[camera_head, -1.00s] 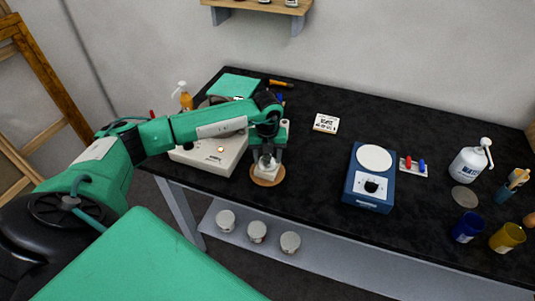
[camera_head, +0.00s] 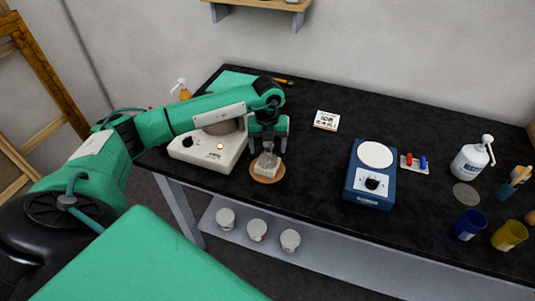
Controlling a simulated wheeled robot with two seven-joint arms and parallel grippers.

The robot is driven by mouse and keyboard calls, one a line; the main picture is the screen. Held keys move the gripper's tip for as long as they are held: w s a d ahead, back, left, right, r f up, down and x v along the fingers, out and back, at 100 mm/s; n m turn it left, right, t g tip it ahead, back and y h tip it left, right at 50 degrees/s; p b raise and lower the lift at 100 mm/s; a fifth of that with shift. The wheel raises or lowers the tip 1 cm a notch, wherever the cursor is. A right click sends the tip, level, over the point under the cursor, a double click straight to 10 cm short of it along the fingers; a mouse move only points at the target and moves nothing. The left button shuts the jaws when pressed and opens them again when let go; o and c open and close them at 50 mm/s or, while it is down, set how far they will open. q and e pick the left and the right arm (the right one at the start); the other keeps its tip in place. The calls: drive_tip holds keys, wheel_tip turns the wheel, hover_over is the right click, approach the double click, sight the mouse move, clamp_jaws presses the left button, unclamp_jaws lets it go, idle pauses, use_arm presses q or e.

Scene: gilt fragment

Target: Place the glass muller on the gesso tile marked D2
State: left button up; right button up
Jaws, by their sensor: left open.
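The pale glass muller (camera_head: 266,160) stands upright at the front left of the black bench. A whitish block or tile (camera_head: 268,171) shows at its foot, above a round cork mat (camera_head: 277,179); any mark on it is too small to read. My left gripper (camera_head: 267,147) points down directly over the muller, fingers apart to its left and right. I cannot tell whether they touch it. A white tile with dark marks (camera_head: 326,120) lies flat farther back; I cannot read D2 on it. My right gripper is out of view.
A white device with a dial (camera_head: 208,151) stands close left of the muller. A blue device with a round white plate (camera_head: 371,176) stands to the right. A bottle (camera_head: 473,158) and cups (camera_head: 468,225) are at far right.

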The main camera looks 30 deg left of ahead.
use_arm(q)
wheel_tip(320, 180, up, 9)
drive_tip(key=shift+f+b, duration=0.1)
drive_tip(key=shift+b, duration=0.95)
